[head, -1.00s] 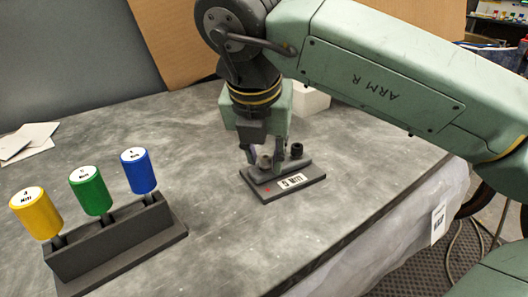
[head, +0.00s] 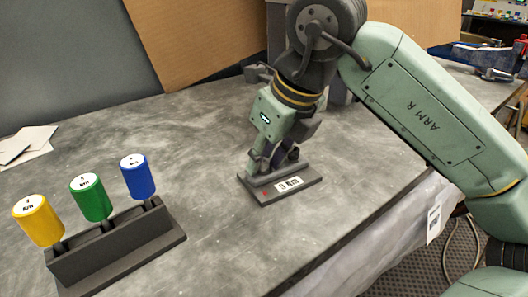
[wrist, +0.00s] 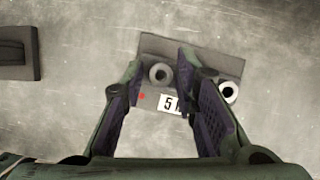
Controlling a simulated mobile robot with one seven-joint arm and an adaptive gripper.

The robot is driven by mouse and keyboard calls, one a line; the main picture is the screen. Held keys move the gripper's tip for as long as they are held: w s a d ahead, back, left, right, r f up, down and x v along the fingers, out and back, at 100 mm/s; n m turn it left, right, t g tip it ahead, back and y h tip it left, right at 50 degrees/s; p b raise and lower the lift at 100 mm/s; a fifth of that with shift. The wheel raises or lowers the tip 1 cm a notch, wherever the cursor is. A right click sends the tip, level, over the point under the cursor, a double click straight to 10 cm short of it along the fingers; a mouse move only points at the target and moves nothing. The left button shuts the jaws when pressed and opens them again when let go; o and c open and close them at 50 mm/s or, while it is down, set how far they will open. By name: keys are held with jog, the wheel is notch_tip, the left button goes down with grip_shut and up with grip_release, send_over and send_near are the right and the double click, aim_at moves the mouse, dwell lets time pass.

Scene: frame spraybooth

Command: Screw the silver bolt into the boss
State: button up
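The silver bolt shows from above in the wrist view (wrist: 160,73) as a light grey ring with a dark centre. It stands on the left part of a dark fixture block (wrist: 215,62) with a red dot and a white label. My gripper (wrist: 160,64) is open, with one finger on each side of the bolt and gaps visible between. In the head view my gripper (head: 266,160) is low over the left of the fixture (head: 310,182) and mostly hides the bolt. I cannot make out the boss under it or how deep the bolt sits.
A second round post (head: 293,154) stands on the fixture's right part, close to my right finger. A dark rack (head: 120,245) at the left holds yellow (head: 39,222), green (head: 91,198) and blue (head: 138,177) handled tools. Pale cards (head: 25,145) lie far left. The table between is clear.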

jog(key=n+g, duration=0.1)
jog(key=n, duration=0.2)
jog(key=n+g+y+p, duration=0.1)
jog(key=n, duration=0.1)
jog(key=shift+w+d+r+n, duration=0.1)
jog(key=shift+n, duration=0.3)
jog(key=n+g+p, duration=0.1)
jog(key=n, duration=0.2)
jog(key=shift+w+n+g, duration=0.1)
jog(key=shift+n+g, duration=0.2)
jog(key=shift+n, duration=0.1)
jog(key=shift+n+g, duration=0.3)
jog(key=shift+n, duration=0.5)
jog(key=shift+c, duration=0.6)
